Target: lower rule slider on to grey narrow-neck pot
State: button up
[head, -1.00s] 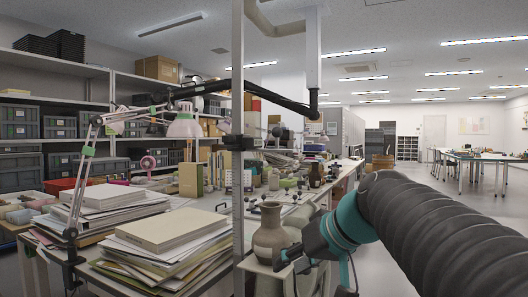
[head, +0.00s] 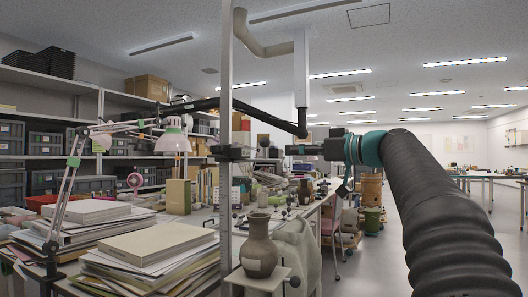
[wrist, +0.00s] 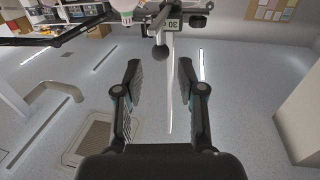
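The grey narrow-neck pot (head: 258,256) stands upright on a small pale platform (head: 252,282) beside a tall metal post (head: 226,90). The dark rule slider (head: 230,153) is on the post, well above the pot's rim. In the wrist view the slider (wrist: 172,24) shows a small window with an upside-down "30" and a round black knob (wrist: 161,52), with a pale rule strip running past it. My gripper (head: 289,150) is level with the slider, to its right. In the wrist view my gripper (wrist: 159,68) is open, its fingers apart and empty, with the knob just beyond the tips.
Stacked papers and books (head: 150,255) lie on the bench left of the post. The aisle on the right looks open.

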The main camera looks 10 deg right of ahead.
aim_at(264, 148)
jog(key=p+x, duration=0.2)
jog(key=x, duration=0.8)
jog(key=shift+w+a, duration=0.2)
grip_shut()
